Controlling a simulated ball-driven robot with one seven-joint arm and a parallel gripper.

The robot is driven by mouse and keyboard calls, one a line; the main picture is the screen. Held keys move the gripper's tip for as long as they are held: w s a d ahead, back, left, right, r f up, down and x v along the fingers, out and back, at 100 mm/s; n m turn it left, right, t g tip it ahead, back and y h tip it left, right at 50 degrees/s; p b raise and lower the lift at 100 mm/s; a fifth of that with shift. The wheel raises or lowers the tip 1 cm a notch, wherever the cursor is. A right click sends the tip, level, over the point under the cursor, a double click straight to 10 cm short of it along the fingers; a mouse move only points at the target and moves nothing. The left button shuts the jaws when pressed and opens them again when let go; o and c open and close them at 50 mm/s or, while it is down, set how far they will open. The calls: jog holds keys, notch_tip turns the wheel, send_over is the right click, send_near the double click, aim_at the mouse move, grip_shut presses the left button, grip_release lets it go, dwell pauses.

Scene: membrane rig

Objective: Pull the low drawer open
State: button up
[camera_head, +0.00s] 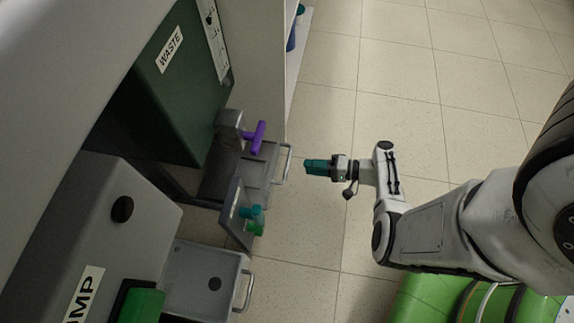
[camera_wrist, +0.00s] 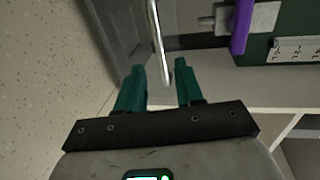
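A grey drawer (camera_head: 257,168) with a pale metal bar handle (camera_head: 288,165) is below the green waste unit in the head view. I cannot tell how far it stands out. The bar handle also shows in the wrist view (camera_wrist: 156,38), with its near end in line with the gap between my fingers. My gripper (camera_head: 306,167) has teal fingers and points left at the handle, a small gap short of it. In the wrist view my gripper (camera_wrist: 159,68) has its fingers apart and nothing held.
A purple valve handle (camera_head: 258,138) sticks out just above the drawer. Teal-green knobs (camera_head: 253,218) are on a tilted grey panel nearby. A second grey unit with a bar handle (camera_head: 246,291) is lower down. The tiled floor (camera_head: 330,225) around my gripper is clear.

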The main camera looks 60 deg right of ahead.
aim_at(287, 165)
jog(key=b+x, duration=0.1)
jog(key=x, duration=0.7)
jog(key=shift+w+a, duration=0.1)
jog(key=shift+w, duration=0.3)
grip_shut()
